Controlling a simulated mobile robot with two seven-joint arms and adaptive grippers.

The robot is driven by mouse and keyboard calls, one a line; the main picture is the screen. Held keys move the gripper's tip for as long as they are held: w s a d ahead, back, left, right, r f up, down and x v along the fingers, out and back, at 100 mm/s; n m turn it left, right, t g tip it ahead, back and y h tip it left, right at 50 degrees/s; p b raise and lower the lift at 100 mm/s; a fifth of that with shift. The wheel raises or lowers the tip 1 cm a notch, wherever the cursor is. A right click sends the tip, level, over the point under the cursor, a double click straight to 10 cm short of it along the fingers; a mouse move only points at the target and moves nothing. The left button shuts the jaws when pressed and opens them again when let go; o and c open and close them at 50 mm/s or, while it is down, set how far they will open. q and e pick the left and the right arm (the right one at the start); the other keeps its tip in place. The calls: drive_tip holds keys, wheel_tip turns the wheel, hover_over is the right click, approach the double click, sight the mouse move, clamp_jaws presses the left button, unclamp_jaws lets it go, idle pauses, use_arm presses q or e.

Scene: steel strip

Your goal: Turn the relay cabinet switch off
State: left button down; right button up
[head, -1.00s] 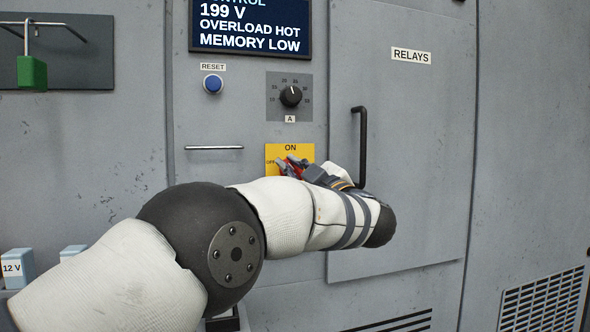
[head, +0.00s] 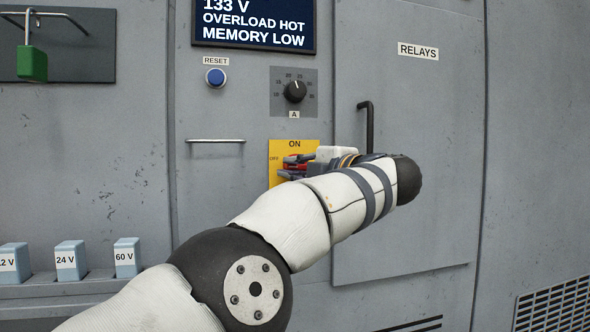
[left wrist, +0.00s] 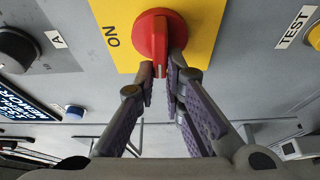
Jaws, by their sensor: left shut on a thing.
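The red rotary switch (left wrist: 155,35) sits on a yellow plate (head: 307,147) marked ON at the top and OFF at the left. The plate (left wrist: 110,12) also shows in the left wrist view, with ON at its left. My left gripper (left wrist: 162,75) is shut on the red handle, one finger on each side. The handle's white-marked end points down in the wrist view, which matches the OFF side. In the head view my left gripper (head: 295,168) covers most of the switch, and only bits of red (head: 293,159) show.
Above the switch are a black dial (head: 295,92), a blue reset button (head: 215,77) and a screen (head: 255,25) reading 133 V. A RELAYS door (head: 430,110) with a black handle (head: 369,128) is close on the right. Labelled blocks (head: 70,258) stand at lower left.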

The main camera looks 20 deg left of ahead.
use_arm(q)
drive_tip(key=shift+n, duration=0.4)
drive_tip(key=c, duration=1.7)
unclamp_jaws()
drive_tip(key=shift+w, duration=0.1)
drive_tip(key=v, duration=1.2)
drive_tip(key=shift+r, duration=0.15)
